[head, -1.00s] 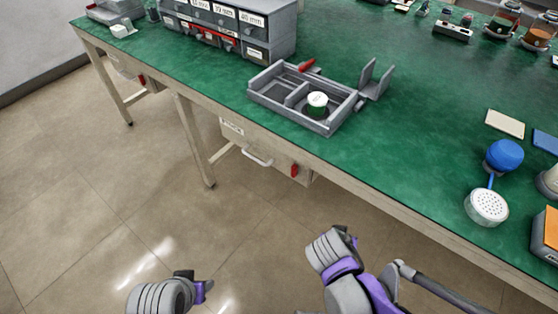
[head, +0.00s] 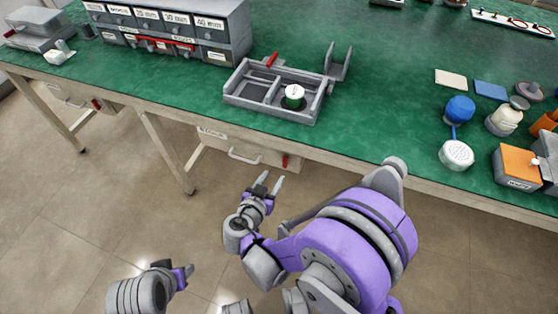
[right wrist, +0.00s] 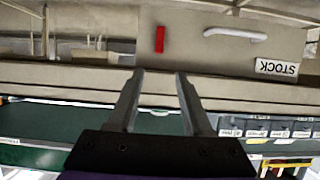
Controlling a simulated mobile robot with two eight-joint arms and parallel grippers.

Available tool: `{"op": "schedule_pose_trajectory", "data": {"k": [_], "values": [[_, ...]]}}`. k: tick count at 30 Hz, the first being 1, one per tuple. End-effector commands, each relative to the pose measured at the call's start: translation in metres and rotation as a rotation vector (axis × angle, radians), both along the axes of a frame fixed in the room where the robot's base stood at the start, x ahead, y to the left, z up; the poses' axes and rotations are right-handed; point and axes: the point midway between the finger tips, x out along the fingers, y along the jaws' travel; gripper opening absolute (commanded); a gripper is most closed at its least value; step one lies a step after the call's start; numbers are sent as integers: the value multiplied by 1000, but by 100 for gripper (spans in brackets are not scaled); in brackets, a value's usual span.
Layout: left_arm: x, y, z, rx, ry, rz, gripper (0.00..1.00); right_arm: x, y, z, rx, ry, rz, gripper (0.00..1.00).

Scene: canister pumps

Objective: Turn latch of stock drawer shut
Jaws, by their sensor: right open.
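The stock drawer (head: 222,143) hangs under the front edge of the green bench. Its white bar handle (head: 245,156) is left of the red latch (head: 285,161), which stands upright. The right wrist view is upside down and shows the STOCK label (right wrist: 276,67), the handle (right wrist: 235,33) and the upright red latch (right wrist: 159,39). My right gripper (head: 269,183) is open and empty, below and in front of the drawer, apart from the latch. My left gripper (head: 188,271) is low at the bottom left, far from the drawer; its fingers are not clear.
A grey divided tray (head: 240,99) with a white-topped green piece stands on the bench (head: 375,130) above the drawer. A grey drawer cabinet (head: 236,35) is behind it. A blue pump (head: 459,109) and an orange-topped box (head: 517,164) are at the right. Floor is clear in front.

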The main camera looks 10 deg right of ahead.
Motion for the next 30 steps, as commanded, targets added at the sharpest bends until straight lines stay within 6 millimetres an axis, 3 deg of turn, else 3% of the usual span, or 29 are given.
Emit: {"op": "schedule_pose_trajectory", "data": {"k": [15,29,30], "values": [[1,0,-16,0,6,0,50,67,-47,-35,-1,3,-2,50],[1,0,-17,0,6,0,50,78,-53,-39,-1,3,0,50],[1,0,-17,0,6,0,50,78,-53,-39,-1,3,0,45]]}}
